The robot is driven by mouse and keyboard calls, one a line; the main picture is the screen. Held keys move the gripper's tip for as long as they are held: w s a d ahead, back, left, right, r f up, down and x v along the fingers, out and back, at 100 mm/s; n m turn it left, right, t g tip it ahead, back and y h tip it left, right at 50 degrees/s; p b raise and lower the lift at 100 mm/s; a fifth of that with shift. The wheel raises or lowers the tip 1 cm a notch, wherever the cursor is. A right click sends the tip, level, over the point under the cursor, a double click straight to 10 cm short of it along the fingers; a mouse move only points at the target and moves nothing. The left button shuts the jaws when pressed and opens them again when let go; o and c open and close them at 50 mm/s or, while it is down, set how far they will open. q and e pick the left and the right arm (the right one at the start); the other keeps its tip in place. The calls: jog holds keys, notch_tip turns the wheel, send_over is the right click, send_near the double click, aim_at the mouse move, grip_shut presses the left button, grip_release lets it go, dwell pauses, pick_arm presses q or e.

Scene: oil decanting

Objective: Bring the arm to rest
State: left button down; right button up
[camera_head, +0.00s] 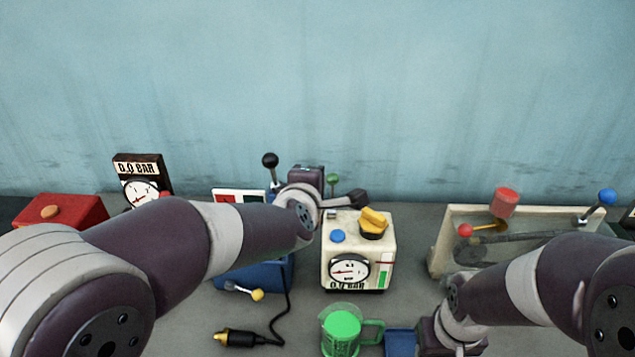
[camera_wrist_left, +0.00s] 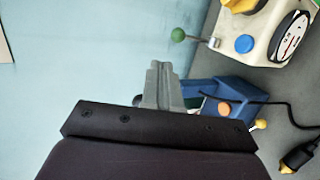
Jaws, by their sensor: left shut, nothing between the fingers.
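My left arm reaches from the left across the table in the head view. Its gripper (camera_head: 350,198) is over the back of the white gauge box (camera_head: 327,268), apart from the yellow knob (camera_head: 374,220). In the left wrist view the grey fingers (camera_wrist_left: 163,80) of the left gripper are together with nothing between them. The blue box (camera_wrist_left: 232,92) shows beyond them. My right arm comes in from the right. Its wrist end (camera_head: 432,338) is low, beside the green cup (camera_head: 342,332), and its fingers cannot be made out.
A red box (camera_head: 62,210) and a dark gauge stand (camera_head: 140,172) are at the left. A black cable plug (camera_head: 236,338) lies in front of the blue box. A cream tray (camera_head: 440,240) with a red cylinder (camera_head: 505,203) is at the right. The wall is behind.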

pick_arm(q)
jog(key=s+f+m+g+h, duration=0.1)
jog(key=s+f+m+g, duration=0.4)
jog(key=s+f+m, duration=0.4)
jog(key=s+a+f+m+g+y, duration=0.1)
jog(key=s+a+f+m+g, duration=0.2)
jog(key=s+a, duration=0.4)
jog(key=s+a+f+m+g+y, duration=0.2)
jog(key=s+a+f+m+g, duration=0.2)
jog(key=a, duration=0.4)
jog(key=s+f, duration=0.1)
jog(key=s, duration=0.1)
jog(key=shift+s+a+f+m, duration=0.35)
jog(key=shift+s+m, duration=0.05)
